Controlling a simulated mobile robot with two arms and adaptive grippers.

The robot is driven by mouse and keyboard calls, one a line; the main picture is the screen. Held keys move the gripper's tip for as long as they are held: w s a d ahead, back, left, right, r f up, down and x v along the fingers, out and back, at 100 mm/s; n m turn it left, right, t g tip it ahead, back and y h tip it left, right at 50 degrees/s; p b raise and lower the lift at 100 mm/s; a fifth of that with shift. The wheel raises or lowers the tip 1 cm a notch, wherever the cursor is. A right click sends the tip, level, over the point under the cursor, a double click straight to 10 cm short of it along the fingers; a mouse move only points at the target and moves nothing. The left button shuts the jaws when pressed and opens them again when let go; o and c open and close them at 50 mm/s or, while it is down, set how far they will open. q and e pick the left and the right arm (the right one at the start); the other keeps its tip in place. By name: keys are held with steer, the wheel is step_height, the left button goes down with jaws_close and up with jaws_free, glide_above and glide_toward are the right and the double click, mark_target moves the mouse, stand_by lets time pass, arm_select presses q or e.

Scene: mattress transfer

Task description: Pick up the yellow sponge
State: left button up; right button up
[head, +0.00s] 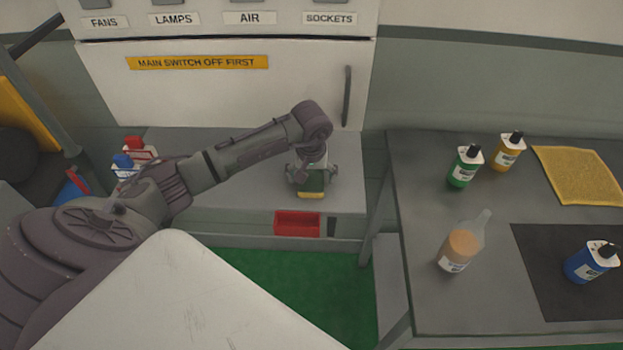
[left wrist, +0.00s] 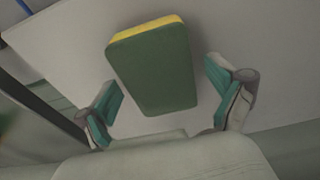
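The yellow sponge (head: 311,194) has a green scouring side and lies on the grey bench below the white panel. In the left wrist view the sponge (left wrist: 153,66) shows its green face, with a yellow edge at the far end. My left gripper (head: 310,178) is above the sponge in the head view and partly hides it. In the left wrist view my left gripper (left wrist: 167,92) is open, one finger on each side of the sponge's near part, with a gap on both sides. My right gripper is not in view.
A red bin (head: 297,223) is at the bench front below the sponge. Spray bottles (head: 134,155) stand at the bench's left. The right table (head: 420,200) holds several bottles, a yellow cloth (head: 580,175) and a dark mat (head: 545,260).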

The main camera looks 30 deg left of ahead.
mark_target(317, 177)
arm_select(q)
steer(key=c, duration=0.6)
steer(key=shift+r, duration=0.2)
steer(key=shift+r+b, duration=0.25)
steer(key=shift+b, duration=0.1)
step_height(317, 177, up, 2)
steer(key=shift+b, duration=0.65)
steer(key=shift+w+d+r+b, duration=0.15)
steer(key=shift+d+b, duration=0.25)
steer(key=shift+d, duration=0.25)
steer(key=shift+w+d+r+b, duration=0.1)
steer(key=shift+w+d+b, duration=0.65)
steer(key=shift+d, duration=2)
steer(key=shift+w+d+r+b, duration=0.15)
steer(key=shift+d+b, duration=1.05)
steer(key=shift+d, duration=1.5)
steer(key=shift+w+d+f+b, duration=0.1)
steer(key=shift+w+d+b, duration=0.7)
steer(key=shift+d, duration=1.95)
steer(key=shift+o, duration=0.4)
steer(key=shift+s, duration=0.25)
